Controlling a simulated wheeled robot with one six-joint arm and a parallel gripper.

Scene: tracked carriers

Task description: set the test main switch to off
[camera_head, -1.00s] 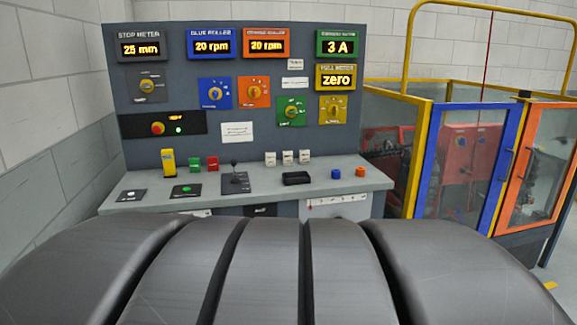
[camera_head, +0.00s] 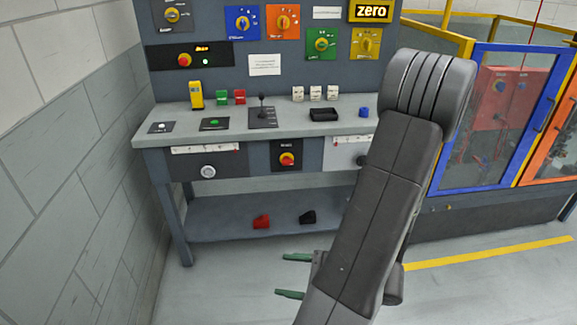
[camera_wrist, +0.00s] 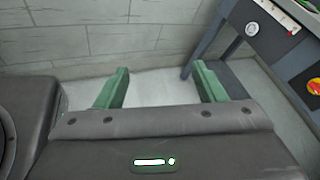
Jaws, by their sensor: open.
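A red rotary switch on a yellow backing (camera_head: 287,159) sits on a dark plate under the desk's front edge; its label is too small to read. It also shows at the right edge of the wrist view (camera_wrist: 315,86). I cannot tell for certain which is the test main switch. My gripper (camera_head: 282,274) is open and empty, low in front of the desk; its green fingers also show in the wrist view (camera_wrist: 161,72).
The desk top (camera_head: 350,128) holds a joystick (camera_head: 262,112), a black tray (camera_head: 323,115) and small switches. Red (camera_head: 261,221) and black (camera_head: 307,217) items lie on the lower shelf. A fenced cell (camera_head: 500,110) stands at right, a block wall at left. Floor before the desk is clear.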

